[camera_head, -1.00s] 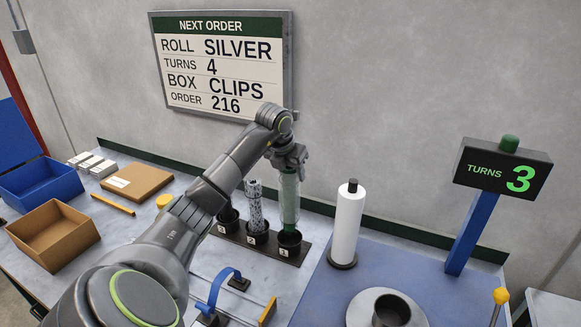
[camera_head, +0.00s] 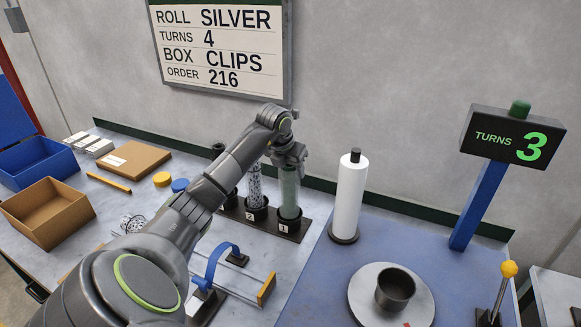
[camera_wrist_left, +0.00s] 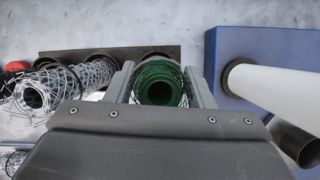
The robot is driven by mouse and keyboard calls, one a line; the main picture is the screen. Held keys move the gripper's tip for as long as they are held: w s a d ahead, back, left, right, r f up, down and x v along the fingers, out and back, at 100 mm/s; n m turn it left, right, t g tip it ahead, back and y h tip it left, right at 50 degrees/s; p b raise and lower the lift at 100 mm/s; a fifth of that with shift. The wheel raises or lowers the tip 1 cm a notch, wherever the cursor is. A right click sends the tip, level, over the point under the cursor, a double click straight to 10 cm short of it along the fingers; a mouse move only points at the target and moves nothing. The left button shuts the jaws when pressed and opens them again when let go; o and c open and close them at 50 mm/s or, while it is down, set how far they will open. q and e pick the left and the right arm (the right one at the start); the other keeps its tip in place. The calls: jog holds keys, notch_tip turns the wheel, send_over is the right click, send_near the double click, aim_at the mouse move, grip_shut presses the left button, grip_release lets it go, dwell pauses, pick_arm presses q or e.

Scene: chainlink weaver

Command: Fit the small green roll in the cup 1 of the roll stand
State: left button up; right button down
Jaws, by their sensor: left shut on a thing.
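The small green roll (camera_head: 289,192) stands upright, wrapped in wire mesh. My left gripper (camera_head: 290,160) is shut on its upper part. The roll's lower end appears to be inside cup 1 (camera_head: 289,224) of the roll stand (camera_head: 309,224), behind its rim; how deep it sits is hidden. In the left wrist view the green roll (camera_wrist_left: 160,85) shows end-on between the two fingers. Cup 2 (camera_head: 256,213) holds a silver mesh roll (camera_head: 256,185). My right gripper is not in view.
A white roll on a post (camera_head: 349,198) stands right of the stand. A turntable with a dark cup (camera_head: 395,289) is at front right, near the turns sign (camera_head: 513,137). A blue-handled tool (camera_head: 216,262) lies in front of the stand. Boxes (camera_head: 47,213) are at left.

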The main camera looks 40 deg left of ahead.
pick_arm(q)
jog(key=o, duration=1.5)
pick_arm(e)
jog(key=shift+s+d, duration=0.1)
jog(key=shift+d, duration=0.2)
pick_arm(q)
jog(key=shift+o, duration=0.2)
jog(key=shift+r, duration=0.1)
jog(key=b+v, duration=0.3)
jog(key=v, duration=1.4)
jog(key=shift+r, duration=0.15)
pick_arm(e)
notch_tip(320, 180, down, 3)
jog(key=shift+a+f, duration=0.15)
pick_arm(q)
jog(key=shift+s, duration=0.1)
